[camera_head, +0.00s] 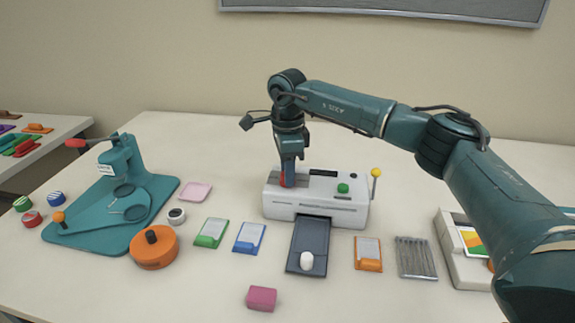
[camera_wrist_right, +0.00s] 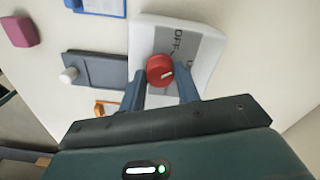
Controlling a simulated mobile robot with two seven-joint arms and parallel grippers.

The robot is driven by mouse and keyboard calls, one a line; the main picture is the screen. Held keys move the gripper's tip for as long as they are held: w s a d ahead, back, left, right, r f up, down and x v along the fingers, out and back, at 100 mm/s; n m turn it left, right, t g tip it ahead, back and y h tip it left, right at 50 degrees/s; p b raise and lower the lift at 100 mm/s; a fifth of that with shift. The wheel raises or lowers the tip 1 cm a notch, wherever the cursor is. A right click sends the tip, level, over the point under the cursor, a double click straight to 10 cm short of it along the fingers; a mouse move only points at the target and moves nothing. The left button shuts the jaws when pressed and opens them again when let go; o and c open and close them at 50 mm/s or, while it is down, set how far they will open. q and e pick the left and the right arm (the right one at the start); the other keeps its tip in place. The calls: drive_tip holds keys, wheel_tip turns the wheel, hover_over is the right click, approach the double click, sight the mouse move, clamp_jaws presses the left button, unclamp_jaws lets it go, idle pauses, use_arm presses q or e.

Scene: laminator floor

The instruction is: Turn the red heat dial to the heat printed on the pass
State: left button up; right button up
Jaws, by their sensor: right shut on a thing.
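The red heat dial (camera_wrist_right: 160,70) sits on the left part of the white laminator (camera_head: 340,213), on a grey plate with "OFF" printed on it. A white mark shows on the dial's face. My right gripper (camera_head: 287,181) points down from above and is shut on the dial, with one finger on each side in the wrist view (camera_wrist_right: 161,84). In the head view the fingers mostly cover the dial. Cards with a green (camera_head: 211,234), a blue (camera_head: 249,238) and an orange (camera_head: 368,254) end lie before the laminator; their print is too small to read. My left gripper is out of view.
A dark tray (camera_head: 309,240) with a white knob extends from the laminator's front. A green button (camera_head: 343,188) and a yellow-tipped lever (camera_head: 376,173) are at its right. A teal press (camera_head: 125,160), an orange round piece (camera_head: 154,252) and a pink block (camera_head: 262,298) lie around.

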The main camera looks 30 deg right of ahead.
drive_tip(key=m+p, duration=0.1)
drive_tip(key=m, duration=0.2)
drive_tip(key=shift+r+m, duration=0.1)
drive_tip(key=shift+m, duration=0.3)
drive_tip(key=m+p, duration=0.1)
drive_tip(key=m, duration=0.2)
drive_tip(key=shift+m, duration=0.3)
drive_tip(key=m+p, duration=0.1)
drive_tip(key=m, duration=0.1)
drive_tip(key=shift+m, duration=0.3)
drive_tip(key=m+p, duration=0.1)
drive_tip(key=m, duration=0.3)
drive_tip(key=shift+m, duration=0.3)
drive_tip(key=m, duration=0.3)
drive_tip(key=shift+p, duration=0.4)
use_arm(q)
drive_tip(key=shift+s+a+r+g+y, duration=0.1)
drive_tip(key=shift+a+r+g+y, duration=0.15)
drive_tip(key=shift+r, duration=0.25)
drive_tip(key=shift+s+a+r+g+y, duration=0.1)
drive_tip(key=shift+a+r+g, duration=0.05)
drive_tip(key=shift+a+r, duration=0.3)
use_arm(e)
drive_tip(key=shift+m, duration=0.8)
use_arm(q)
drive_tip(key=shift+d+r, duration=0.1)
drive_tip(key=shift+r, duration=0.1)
use_arm(e)
drive_tip(key=o, duration=1)
